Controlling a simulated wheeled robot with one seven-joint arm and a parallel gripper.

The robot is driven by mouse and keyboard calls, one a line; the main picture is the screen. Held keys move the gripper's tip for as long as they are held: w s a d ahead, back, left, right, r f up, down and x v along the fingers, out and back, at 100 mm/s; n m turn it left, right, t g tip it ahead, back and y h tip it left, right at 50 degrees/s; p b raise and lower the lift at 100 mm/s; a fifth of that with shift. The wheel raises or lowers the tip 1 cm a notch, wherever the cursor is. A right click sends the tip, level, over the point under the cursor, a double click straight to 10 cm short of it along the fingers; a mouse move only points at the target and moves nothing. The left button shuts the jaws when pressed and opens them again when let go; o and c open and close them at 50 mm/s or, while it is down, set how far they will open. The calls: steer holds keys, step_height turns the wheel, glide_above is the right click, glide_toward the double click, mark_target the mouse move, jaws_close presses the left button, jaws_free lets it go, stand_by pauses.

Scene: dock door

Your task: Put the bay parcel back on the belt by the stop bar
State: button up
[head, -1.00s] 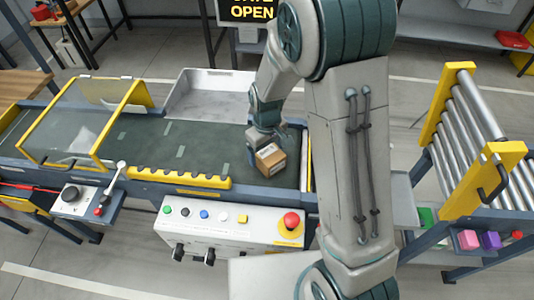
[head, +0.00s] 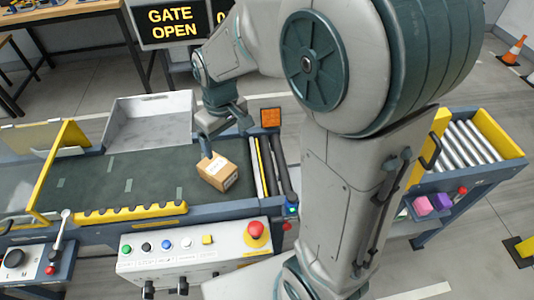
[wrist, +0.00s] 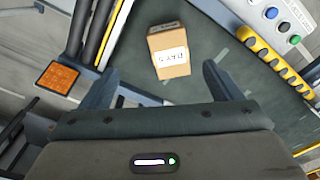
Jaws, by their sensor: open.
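The bay parcel (head: 217,173) is a small brown cardboard box with a white label. It rests on the dark green belt (head: 150,176) near its right end, turned at an angle to the belt. A thin yellow bar (head: 259,165), which looks like the stop bar, crosses the belt end just right of the parcel, with a gap between. My gripper (head: 226,140) is open and empty, just behind and above the parcel. In the wrist view the parcel (wrist: 169,52) shows beyond the spread fingertips, apart from them, its label facing the camera.
Dark rollers (head: 283,168) and an orange panel (head: 270,117) lie past the belt end. A white tray (head: 150,122) stands behind the belt. A yellow bumper rail (head: 130,212) and button panel (head: 195,252) line the front. A sign (head: 178,17) reads GATE OPEN.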

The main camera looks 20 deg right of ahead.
steer(key=s+d+r+m+t, duration=0.1)
steer(key=s+d+r+m, duration=0.1)
steer(key=s, duration=0.4)
steer(key=s+d+r+m+t, duration=0.1)
steer(key=s+d+r+m, duration=0.2)
steer(key=s+d, duration=0.2)
steer(key=shift+s, duration=1.15)
